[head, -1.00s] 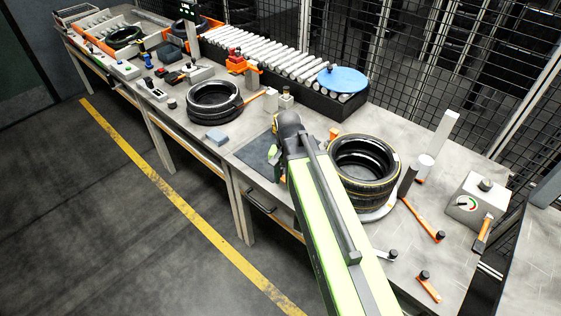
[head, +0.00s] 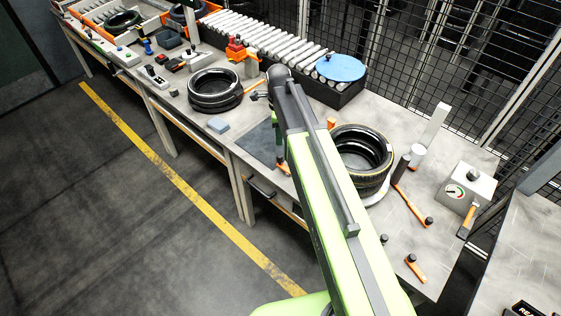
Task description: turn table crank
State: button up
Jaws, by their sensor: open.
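An orange crank arm with a black knob (head: 412,206) lies at the right, beside a pale round turntable (head: 377,195). A stack of black tyres (head: 361,150) with a thin yellow line stands on the turntable, partly hidden by my arm. A second, shorter orange lever with a black knob (head: 415,268) is nearer the table's front edge. My gripper (head: 256,96) shows small and dark beyond the end of my arm, left of the tyre stack. It is open and apart from both orange levers. Nothing shows between its fingers.
Another tyre stack (head: 215,90) stands left of my gripper. A roller conveyor (head: 270,50) with a blue disc (head: 341,68) runs behind. A grey gauge box (head: 466,187) stands at the right, and a dark cylinder (head: 401,168) stands by the crank. Floor in front is clear.

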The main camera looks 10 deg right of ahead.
aim_at(279, 155)
notch_tip(279, 155, down, 14)
jog(key=b, duration=1.2)
jog(key=shift+r, duration=0.2)
grip_shut()
jog(key=shift+d, duration=0.2)
jog(key=shift+a, duration=0.1)
